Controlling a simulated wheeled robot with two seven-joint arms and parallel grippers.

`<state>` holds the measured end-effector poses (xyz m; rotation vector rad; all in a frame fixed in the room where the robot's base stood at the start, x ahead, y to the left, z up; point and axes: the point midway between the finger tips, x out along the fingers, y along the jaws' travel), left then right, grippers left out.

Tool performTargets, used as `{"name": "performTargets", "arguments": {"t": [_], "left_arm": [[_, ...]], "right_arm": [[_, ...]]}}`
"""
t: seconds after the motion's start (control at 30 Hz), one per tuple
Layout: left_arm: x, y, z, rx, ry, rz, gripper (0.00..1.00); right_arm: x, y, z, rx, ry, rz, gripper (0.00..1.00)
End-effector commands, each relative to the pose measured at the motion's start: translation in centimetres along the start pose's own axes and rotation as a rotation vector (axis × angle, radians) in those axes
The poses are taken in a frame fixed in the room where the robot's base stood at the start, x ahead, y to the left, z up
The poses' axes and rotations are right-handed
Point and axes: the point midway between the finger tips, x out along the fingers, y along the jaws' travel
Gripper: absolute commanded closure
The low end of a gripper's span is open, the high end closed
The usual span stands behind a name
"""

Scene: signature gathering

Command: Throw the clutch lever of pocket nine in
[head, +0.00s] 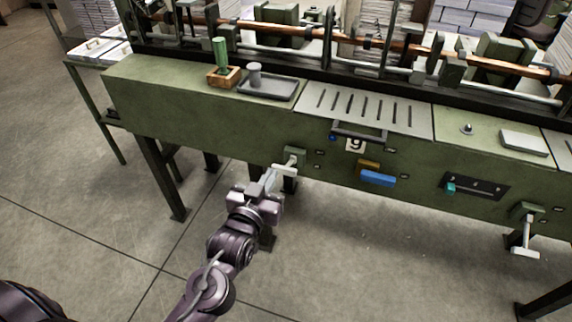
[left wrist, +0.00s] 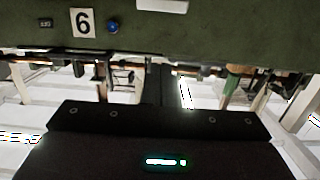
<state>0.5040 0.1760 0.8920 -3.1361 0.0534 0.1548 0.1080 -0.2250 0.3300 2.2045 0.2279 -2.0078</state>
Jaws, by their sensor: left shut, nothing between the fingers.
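The fingers are not clear in the left wrist view. My right gripper is not in view.
A blue block (head: 378,179) and a blue button (left wrist: 113,26) are on the machine front. Another lever with a pale handle (head: 525,251) hangs at the right. A grey tray (head: 284,93) and a green-handled stamp (head: 221,60) sit on top. The floor in front is clear.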

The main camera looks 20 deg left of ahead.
Motion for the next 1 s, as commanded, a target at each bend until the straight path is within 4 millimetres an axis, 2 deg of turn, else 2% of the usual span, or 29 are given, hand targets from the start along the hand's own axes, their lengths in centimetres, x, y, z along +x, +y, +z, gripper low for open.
{"name": "performTargets", "arguments": {"t": [0.17, 0.33, 0.8, 0.9, 1.0], "left_arm": [[0.1, 0.0, 0.0, 0.0, -0.001, 0.0, 1.0], [1.4, 0.0, -0.1, 0.0, 0.001, -0.001, 1.0], [10.3, 0.0, -0.2, 0.0, 0.001, 0.0, 1.0], [9.5, 0.0, 1.8, 0.002, -0.006, 0.0, 1.0], [9.1, 0.0, 2.8, 0.002, -0.004, 0.0, 1.0]], "right_arm": [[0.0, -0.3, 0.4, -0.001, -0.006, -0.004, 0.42], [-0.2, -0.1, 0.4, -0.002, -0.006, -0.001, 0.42], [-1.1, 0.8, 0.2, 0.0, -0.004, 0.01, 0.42], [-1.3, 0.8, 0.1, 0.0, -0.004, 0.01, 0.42], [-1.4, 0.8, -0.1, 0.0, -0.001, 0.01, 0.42]]}}
